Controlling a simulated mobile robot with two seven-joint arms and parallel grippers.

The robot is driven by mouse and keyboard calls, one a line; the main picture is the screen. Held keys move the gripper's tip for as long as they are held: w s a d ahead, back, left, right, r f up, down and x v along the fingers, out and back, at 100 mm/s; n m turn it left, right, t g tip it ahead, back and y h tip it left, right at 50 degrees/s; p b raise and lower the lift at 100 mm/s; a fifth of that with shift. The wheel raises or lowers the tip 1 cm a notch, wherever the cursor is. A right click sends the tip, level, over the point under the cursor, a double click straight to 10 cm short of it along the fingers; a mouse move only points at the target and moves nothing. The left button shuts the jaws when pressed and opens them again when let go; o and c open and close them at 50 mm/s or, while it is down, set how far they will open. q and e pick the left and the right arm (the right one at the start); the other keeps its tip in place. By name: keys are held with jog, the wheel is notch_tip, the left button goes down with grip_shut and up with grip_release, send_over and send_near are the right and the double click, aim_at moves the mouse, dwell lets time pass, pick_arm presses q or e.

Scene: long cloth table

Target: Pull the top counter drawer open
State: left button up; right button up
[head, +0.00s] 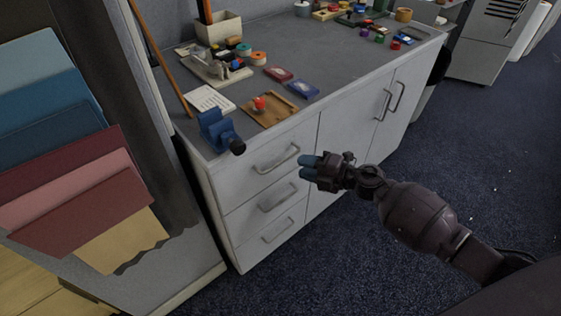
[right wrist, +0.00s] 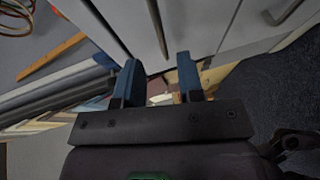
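The white counter (head: 312,130) has a stack of three drawers at its left end. The top drawer (head: 262,180) looks shut, its front flush with the others. Its grey bar handle (head: 278,159) is in clear sight in the head view. My right gripper (head: 306,167) is in front of the counter, just right of that handle and apart from it in the picture. In the right wrist view its two blue fingers (right wrist: 160,82) stand apart with no handle clearly between them. My left gripper is in neither view.
Cabinet doors (head: 375,125) with upright handles are to the right. Blue carpet (head: 480,130) is clear in front.

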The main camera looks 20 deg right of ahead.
aim_at(282, 161)
jog(key=shift+b+x, duration=0.55)
jog(key=shift+x, duration=3.25)
jog(key=shift+f, duration=0.1)
jog(key=shift+c, duration=0.5)
jog(key=shift+s, duration=0.1)
grip_shut()
